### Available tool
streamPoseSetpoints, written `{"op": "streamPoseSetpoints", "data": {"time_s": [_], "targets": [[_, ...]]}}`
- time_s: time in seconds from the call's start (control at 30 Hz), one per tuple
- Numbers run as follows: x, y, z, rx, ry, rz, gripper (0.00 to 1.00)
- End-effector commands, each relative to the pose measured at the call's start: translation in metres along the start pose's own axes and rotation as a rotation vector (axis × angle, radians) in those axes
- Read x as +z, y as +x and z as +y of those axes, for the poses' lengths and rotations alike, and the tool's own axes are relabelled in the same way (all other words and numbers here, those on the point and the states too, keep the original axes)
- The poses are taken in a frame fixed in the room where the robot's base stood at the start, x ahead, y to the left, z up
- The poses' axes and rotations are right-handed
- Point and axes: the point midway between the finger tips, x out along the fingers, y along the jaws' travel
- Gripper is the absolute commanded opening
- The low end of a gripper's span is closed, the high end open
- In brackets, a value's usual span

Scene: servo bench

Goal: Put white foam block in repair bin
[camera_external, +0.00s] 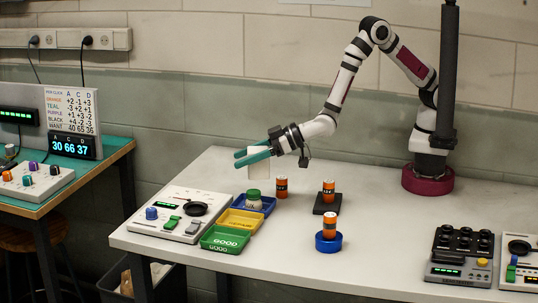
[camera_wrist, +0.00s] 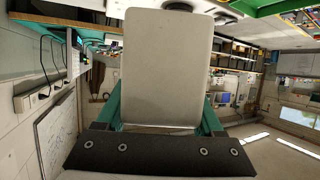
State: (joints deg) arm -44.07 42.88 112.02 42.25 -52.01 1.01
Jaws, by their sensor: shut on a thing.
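My gripper (camera_external: 240,158) has teal fingers and is shut on a white foam block (camera_external: 259,173). It holds the block in the air above the row of trays, near the blue tray. In the wrist view the block (camera_wrist: 165,65) fills the middle, with a teal finger on either side. The yellow tray (camera_external: 240,221) stands between the blue tray (camera_external: 267,206) and the green tray (camera_external: 225,239). The green tray is marked GOOD. The yellow tray's label is small and looks like REPAIR; I cannot read it for sure.
A control panel (camera_external: 180,214) lies left of the trays.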

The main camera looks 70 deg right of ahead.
Motion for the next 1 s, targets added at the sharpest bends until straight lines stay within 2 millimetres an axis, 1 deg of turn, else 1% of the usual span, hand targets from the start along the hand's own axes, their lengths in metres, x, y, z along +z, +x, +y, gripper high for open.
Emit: {"op": "streamPoseSetpoints", "data": {"time_s": [0.03,0.1,0.2,0.27,0.43,0.5,0.9,0.93,1.0], "targets": [[0.008,0.006,-0.016,-0.004,-0.001,-0.001,0.15],[0.017,0.015,-0.035,-0.003,-0.001,0.0,0.15],[0.026,0.023,-0.053,0.0,0.001,0.001,0.15],[0.029,0.026,-0.06,0.0,0.001,0.001,0.15],[0.059,0.038,-0.062,0.003,0.0,-0.003,0.15],[0.066,0.042,-0.062,0.003,0.001,0.0,0.15],[0.071,0.044,-0.061,0.003,0.002,0.001,0.15],[0.072,0.044,-0.061,0.003,0.002,0.001,0.71],[0.071,0.044,-0.061,0.003,0.002,0.001,0.84]]}}
